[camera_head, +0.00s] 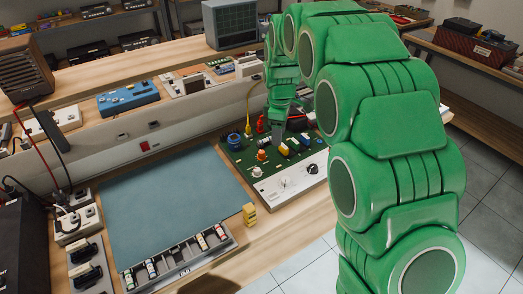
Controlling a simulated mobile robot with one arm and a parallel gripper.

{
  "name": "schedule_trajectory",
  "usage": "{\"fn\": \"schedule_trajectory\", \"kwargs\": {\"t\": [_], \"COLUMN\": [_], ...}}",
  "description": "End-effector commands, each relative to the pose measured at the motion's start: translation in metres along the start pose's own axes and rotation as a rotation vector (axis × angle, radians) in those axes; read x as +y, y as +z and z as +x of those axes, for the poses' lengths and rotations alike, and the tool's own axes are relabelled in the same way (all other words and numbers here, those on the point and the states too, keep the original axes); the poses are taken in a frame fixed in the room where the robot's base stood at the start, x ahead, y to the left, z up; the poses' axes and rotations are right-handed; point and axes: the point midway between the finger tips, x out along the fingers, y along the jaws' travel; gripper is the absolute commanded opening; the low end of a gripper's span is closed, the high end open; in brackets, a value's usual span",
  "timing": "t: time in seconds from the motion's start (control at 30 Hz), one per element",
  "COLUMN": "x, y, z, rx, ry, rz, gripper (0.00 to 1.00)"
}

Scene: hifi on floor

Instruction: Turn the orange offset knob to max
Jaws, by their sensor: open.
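A green circuit board (236,158) with a white front panel (296,186) lies on the bench right of the blue-grey mat. A small orange part (262,155) stands on the board's left half; it looks like the orange knob, but its pointer setting is too small to read. Pale knobs show on and by the panel, one at its left end (257,171) and one at its middle (283,183). My green arm reaches over the bench from the right. My gripper (278,128) points down over the back of the board, behind the orange part and apart from it. It is open; its fingertips are small and partly hidden.
Red and yellow upright plugs (260,124) stand beside my gripper at the board's back. A blue-grey mat (170,200) and a parts tray (182,262) lie to the left. A raised shelf (160,122) with instruments runs behind.

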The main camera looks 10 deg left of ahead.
Motion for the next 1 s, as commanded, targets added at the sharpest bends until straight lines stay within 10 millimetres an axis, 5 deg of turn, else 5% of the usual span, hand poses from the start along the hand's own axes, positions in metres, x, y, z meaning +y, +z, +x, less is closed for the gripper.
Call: {"fn": "schedule_trajectory", "kwargs": {"t": [0.2,0.4,0.67,1.0], "x": [0.022,0.032,0.033,0.033], "y": [-0.041,-0.061,-0.064,-0.064], "z": [0.028,0.041,0.05,0.092], "rx": [0.007,0.011,0.012,0.01], "ry": [0.011,0.018,0.019,0.016], "rz": [-0.149,-0.223,-0.236,-0.235], "gripper": [0.51,0.51,0.51,0.51]}}
